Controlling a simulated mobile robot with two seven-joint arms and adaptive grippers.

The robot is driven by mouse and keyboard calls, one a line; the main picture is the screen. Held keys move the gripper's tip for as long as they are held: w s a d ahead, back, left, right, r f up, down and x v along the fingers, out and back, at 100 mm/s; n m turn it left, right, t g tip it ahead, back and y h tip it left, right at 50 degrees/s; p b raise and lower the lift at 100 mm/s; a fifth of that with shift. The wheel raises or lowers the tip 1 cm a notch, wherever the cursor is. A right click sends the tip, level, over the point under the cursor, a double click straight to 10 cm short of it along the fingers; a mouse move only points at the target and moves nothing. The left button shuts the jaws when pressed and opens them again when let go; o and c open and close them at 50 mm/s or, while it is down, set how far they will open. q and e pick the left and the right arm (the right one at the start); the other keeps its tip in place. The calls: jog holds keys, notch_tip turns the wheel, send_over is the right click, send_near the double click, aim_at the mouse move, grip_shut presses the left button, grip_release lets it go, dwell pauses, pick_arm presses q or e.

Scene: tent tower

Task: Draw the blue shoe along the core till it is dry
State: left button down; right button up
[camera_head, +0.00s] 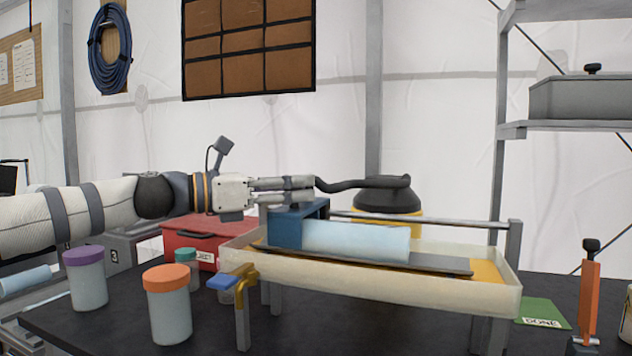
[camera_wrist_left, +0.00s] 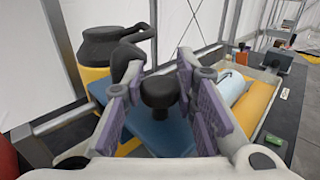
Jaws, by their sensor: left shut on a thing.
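The blue shoe (camera_head: 285,228) stands in a cream tray (camera_head: 400,294) on legs, at the left end of the light blue core (camera_head: 355,242). The core lies level, its left end meeting or entering the shoe; the exact overlap is hidden. My left gripper (camera_head: 308,190) is above the shoe. In the left wrist view its purple-padded fingers (camera_wrist_left: 160,95) are shut on the black knob (camera_wrist_left: 158,90) on top of the blue shoe (camera_wrist_left: 160,135). The core (camera_wrist_left: 231,87) also shows there, beside a yellow strip (camera_wrist_left: 256,102). My right gripper is not in view.
A metal rail (camera_head: 430,220) runs along the tray's back. A brass tap (camera_head: 243,290) is at its front left. Jars with purple (camera_head: 86,285) and orange lids (camera_head: 168,310), a red reject box (camera_head: 185,232), a green DONE mat (camera_head: 542,313) and an orange clamp (camera_head: 588,300) stand around.

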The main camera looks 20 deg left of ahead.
pick_arm(q)
jog(key=shift+a, duration=0.4)
jog(key=shift+d, duration=0.1)
jog(key=c, duration=1.3)
grip_release()
jog(key=v, duration=1.1)
jog(key=shift+s+a, duration=0.35)
